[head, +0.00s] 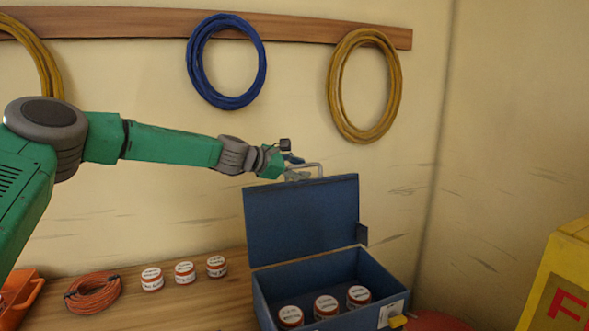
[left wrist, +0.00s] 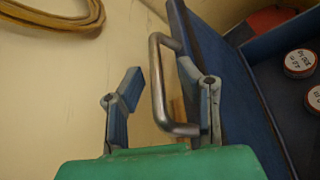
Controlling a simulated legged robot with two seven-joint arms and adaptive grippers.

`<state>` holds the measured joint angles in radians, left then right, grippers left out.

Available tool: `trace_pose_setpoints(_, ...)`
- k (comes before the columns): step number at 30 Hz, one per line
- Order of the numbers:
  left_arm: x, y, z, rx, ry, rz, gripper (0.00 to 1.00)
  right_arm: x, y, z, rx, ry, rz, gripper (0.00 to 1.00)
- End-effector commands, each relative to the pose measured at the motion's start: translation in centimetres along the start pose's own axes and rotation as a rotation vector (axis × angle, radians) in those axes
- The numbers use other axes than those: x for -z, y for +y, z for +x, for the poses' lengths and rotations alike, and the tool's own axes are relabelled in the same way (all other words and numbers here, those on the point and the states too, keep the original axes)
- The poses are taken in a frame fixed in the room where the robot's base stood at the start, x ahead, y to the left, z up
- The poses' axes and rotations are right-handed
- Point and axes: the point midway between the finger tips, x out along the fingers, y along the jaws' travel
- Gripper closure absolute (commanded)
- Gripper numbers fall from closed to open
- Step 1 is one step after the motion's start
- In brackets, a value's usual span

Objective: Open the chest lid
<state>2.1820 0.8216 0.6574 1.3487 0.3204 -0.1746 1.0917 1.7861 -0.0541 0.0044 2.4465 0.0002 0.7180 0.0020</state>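The blue chest (head: 263,298) stands on the wooden bench with its lid (head: 302,219) raised roughly upright, so the inside shows. A metal handle (head: 305,167) sits at the lid's upper edge; in the left wrist view the handle (left wrist: 157,85) passes between the two fingers. My left gripper (head: 292,166) is at the handle. In the left wrist view my left gripper (left wrist: 158,88) has its fingers spread apart, with one finger close to the lid (left wrist: 222,75). Whether a finger touches the handle I cannot tell. My right gripper is not in view.
Several white jars with red rims (head: 326,306) are inside the chest. More jars (head: 185,272) and an orange cable coil (head: 93,294) lie on the bench (head: 190,308) to the left. Hoses (head: 226,60) hang on the wall behind. A yellow box (head: 562,280) stands at right.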

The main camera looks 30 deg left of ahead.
Motion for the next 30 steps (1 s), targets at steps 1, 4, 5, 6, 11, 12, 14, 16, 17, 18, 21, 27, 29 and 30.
trace_pose_setpoints(1,-0.1,0.1,-0.3,-0.001,-0.001,0.0,0.69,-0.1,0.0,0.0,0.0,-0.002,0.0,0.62)
trace_pose_setpoints(4,-0.2,0.2,-1.5,-0.003,-0.002,0.001,0.69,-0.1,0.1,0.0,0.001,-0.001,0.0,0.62)
trace_pose_setpoints(5,-0.2,0.2,-2.1,-0.003,-0.003,0.0,0.69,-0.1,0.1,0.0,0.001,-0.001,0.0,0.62)
trace_pose_setpoints(6,-0.2,0.1,-2.8,-0.003,-0.003,0.0,0.69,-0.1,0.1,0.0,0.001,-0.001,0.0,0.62)
trace_pose_setpoints(11,-0.1,0.2,-6.2,-0.003,-0.005,-0.002,0.69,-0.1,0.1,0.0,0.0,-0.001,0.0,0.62)
trace_pose_setpoints(12,-0.1,0.2,-6.9,-0.003,-0.005,0.0,0.69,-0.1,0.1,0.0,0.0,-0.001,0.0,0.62)
trace_pose_setpoints(14,0.0,0.2,-8.0,-0.003,-0.003,-0.001,0.69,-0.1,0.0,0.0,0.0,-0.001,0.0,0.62)
trace_pose_setpoints(16,0.1,0.2,-9.0,-0.002,-0.004,-0.002,0.69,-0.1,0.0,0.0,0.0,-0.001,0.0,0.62)
trace_pose_setpoints(17,0.1,0.2,-9.4,-0.001,-0.003,-0.002,0.69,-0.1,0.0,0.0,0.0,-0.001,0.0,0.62)
trace_pose_setpoints(18,0.2,0.2,-9.9,-0.002,-0.002,-0.001,0.69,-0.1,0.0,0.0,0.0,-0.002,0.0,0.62)
trace_pose_setpoints(21,0.2,0.2,-10.8,0.0,-0.002,-0.001,0.69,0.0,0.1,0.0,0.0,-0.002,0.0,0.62)
trace_pose_setpoints(27,0.3,0.1,-11.6,0.002,0.0,-0.002,0.69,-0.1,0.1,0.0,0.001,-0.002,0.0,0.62)
trace_pose_setpoints(29,0.3,0.0,-11.7,0.002,0.0,-0.002,0.69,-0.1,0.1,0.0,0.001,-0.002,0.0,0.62)
trace_pose_setpoints(30,0.3,0.0,-11.7,0.002,0.001,-0.002,0.69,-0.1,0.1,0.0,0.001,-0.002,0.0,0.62)
